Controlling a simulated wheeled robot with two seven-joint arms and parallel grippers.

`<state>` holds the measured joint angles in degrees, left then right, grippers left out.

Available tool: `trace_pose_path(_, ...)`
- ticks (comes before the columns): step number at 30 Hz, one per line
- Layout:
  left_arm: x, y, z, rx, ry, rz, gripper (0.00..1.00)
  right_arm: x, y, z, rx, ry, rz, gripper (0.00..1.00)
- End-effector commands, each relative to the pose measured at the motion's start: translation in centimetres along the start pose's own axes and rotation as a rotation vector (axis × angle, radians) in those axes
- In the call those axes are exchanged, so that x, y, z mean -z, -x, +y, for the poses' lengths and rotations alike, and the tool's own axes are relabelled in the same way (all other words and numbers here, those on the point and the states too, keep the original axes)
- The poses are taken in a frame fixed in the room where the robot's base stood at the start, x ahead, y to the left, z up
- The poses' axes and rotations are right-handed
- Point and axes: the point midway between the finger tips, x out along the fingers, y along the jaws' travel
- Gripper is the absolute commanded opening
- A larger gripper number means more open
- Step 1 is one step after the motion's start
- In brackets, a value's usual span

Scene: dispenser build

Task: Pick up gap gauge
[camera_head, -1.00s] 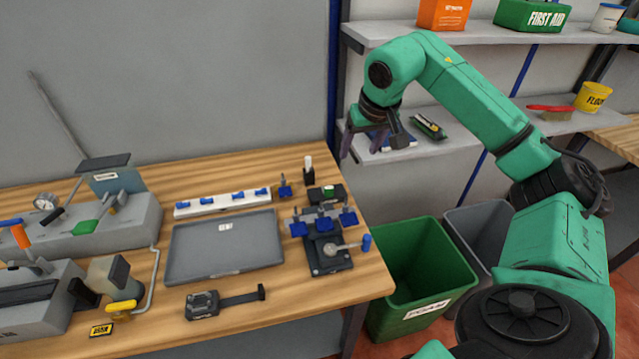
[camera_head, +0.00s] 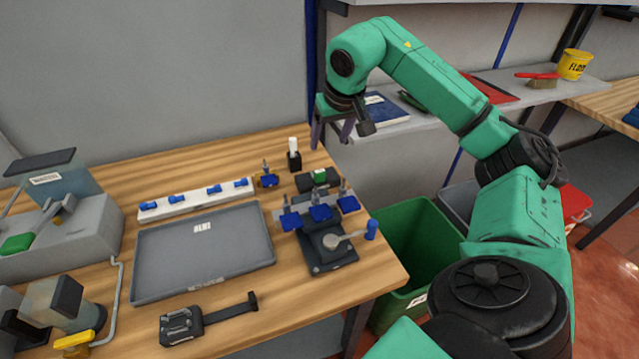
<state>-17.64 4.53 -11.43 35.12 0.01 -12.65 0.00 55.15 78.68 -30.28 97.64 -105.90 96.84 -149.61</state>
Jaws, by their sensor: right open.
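A flat black tool with a square head and a long arm (camera_head: 205,318) lies at the front of the wooden bench; it may be the gap gauge, but I cannot tell for sure. My right gripper (camera_head: 332,134) is open and empty, fingers pointing down, near the back right corner of the bench and in front of the shelf. It is well apart from the black tool. My left gripper is not in view.
A grey tray (camera_head: 150,285) lies mid-bench, with a white strip of blue parts (camera_head: 197,198) behind it. A black fixture with blue clamps (camera_head: 328,252) stands right of the tray. A green bin (camera_head: 425,235) stands beyond the bench's right edge.

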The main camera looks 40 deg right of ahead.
Motion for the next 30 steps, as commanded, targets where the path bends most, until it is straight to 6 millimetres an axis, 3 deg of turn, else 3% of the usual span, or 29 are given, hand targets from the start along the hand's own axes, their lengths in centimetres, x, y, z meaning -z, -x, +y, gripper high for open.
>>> trace_pose_path(1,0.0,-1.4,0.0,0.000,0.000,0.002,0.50,-0.5,-1.3,0.0,0.000,0.000,0.000,0.72)
trace_pose_path(3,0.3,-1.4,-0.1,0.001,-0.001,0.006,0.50,-0.6,-1.6,0.0,0.000,0.000,-0.001,0.72)
trace_pose_path(5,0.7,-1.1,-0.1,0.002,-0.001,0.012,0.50,-0.5,-2.2,0.0,-0.001,0.000,-0.002,0.72)
trace_pose_path(12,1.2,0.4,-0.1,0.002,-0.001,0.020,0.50,-0.4,-8.0,0.0,0.000,-0.001,-0.005,0.72)
trace_pose_path(20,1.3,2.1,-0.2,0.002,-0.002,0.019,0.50,-0.1,-11.7,0.0,0.001,-0.001,-0.005,0.72)
trace_pose_path(24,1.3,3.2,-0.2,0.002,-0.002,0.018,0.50,0.0,-14.5,-0.1,0.001,-0.001,-0.003,0.72)
trace_pose_path(30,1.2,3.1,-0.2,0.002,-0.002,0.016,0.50,0.0,-15.6,0.0,0.000,0.001,0.000,0.72)
